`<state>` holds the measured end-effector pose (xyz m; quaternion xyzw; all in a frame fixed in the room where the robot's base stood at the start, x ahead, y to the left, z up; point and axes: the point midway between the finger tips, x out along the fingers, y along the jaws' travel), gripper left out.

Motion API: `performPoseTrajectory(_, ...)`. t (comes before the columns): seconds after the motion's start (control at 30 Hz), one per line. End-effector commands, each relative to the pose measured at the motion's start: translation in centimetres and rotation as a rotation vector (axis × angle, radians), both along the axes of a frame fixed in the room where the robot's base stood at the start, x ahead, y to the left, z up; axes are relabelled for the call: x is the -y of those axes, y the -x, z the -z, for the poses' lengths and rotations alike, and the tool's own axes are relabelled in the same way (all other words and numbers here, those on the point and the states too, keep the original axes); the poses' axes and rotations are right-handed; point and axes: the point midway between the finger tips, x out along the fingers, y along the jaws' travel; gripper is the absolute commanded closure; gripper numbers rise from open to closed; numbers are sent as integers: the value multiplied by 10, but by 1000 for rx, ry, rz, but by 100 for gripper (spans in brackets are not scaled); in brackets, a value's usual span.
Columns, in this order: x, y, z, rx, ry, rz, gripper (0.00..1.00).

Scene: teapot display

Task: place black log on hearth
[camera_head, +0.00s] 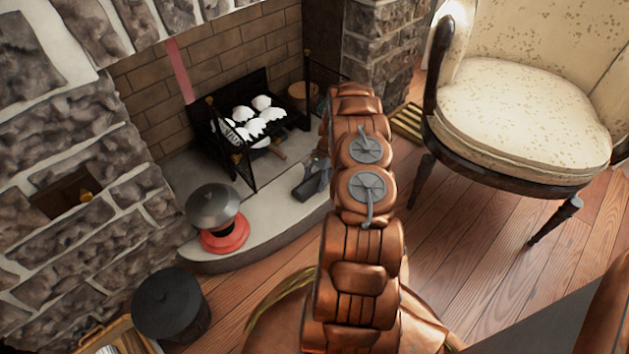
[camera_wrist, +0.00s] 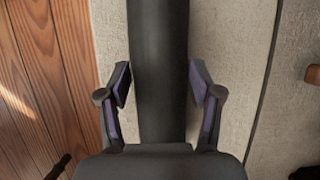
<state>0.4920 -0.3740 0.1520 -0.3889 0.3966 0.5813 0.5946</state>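The black log (camera_wrist: 160,60) is a long dark bar running up the middle of the wrist view. My gripper (camera_wrist: 161,75) has one finger on each side of it. The fingertips are close to the log's sides, but I cannot tell if they press on it. In the head view the log (camera_head: 307,186) shows at the front right of the pale stone hearth (camera_head: 275,225). It is partly hidden by my arm and gripper (camera_head: 319,172). Whether the log rests on the hearth or hangs just above it is unclear.
A black fire grate with white lumps (camera_head: 250,122) stands behind. A grey-lidded red pot (camera_head: 217,218) is on the hearth's left. A black bucket (camera_head: 171,304) stands on the floor at lower left. A cream armchair (camera_head: 520,115) is at right. Wooden floor (camera_head: 460,255) lies between.

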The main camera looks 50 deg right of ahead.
Motion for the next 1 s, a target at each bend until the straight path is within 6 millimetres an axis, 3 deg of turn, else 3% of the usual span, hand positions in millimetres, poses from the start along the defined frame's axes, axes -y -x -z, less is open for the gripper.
performPoseTrajectory(0.13,0,0,0,0,0,0,16)
performPoseTrajectory(0.53,0,0,-2,0,0,1,16)
performPoseTrajectory(1.0,30,0,-79,2,2,1,16)
